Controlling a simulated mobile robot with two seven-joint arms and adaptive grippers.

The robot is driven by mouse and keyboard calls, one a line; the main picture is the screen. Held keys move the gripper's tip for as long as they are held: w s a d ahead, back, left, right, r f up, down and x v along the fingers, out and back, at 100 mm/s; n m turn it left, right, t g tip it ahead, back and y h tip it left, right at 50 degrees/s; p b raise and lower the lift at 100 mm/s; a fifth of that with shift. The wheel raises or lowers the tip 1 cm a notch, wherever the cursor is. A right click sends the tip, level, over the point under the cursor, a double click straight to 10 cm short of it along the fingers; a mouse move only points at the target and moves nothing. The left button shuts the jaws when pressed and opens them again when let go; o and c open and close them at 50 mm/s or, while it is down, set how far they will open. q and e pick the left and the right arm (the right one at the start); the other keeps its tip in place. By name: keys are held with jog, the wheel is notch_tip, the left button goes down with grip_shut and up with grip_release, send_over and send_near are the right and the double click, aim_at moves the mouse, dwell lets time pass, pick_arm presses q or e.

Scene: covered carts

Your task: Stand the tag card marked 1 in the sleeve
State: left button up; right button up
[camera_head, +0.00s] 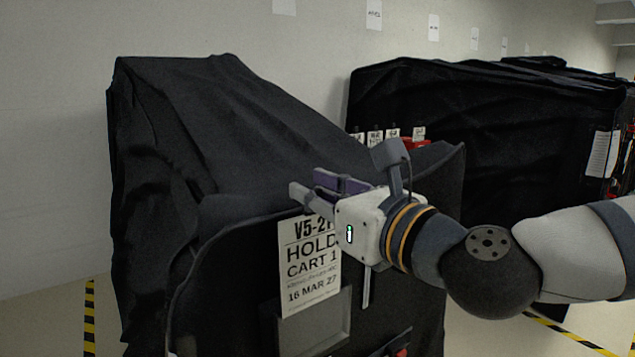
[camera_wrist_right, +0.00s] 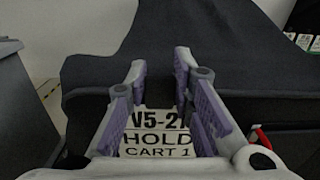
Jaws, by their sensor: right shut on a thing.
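The tag card (camera_head: 309,265), white with black print "HOLD CART 1" and a date, hangs upright below my right gripper (camera_head: 306,184). The gripper is shut on it. In the right wrist view, the card (camera_wrist_right: 157,140) shows between the two purple-padded fingers (camera_wrist_right: 160,66), its lower part cut off. The sleeve (camera_head: 346,320), a dark grey framed pocket, is on the front of the black covered cart (camera_head: 215,300). The card's lower end overlaps the sleeve's upper left part in the head view; I cannot tell whether it is inside or in front. My left gripper is not in view.
Several other small tag cards (camera_head: 375,138) stand in a row behind my right wrist, beside something red (camera_head: 415,144). A second black covered cart (camera_head: 480,110) stands behind at the right. Yellow-black tape (camera_head: 90,315) marks the floor at the left.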

aim_at(314, 248)
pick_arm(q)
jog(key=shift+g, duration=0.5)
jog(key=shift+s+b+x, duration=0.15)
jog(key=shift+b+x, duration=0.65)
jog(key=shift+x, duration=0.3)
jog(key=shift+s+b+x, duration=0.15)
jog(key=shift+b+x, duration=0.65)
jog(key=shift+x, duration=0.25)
pick_arm(e)
jog(key=shift+f, duration=3.1)
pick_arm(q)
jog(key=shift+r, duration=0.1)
pick_arm(e)
jog(key=shift+f, duration=0.1)
jog(key=shift+f+b, duration=0.75)
jog(key=shift+f, duration=0.25)
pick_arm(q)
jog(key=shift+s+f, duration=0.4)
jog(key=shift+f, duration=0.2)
pick_arm(e)
jog(key=o, duration=1.1)
jog(key=shift+c, duration=0.2)
jog(key=v, duration=0.7)
jog(key=shift+s, duration=0.2)
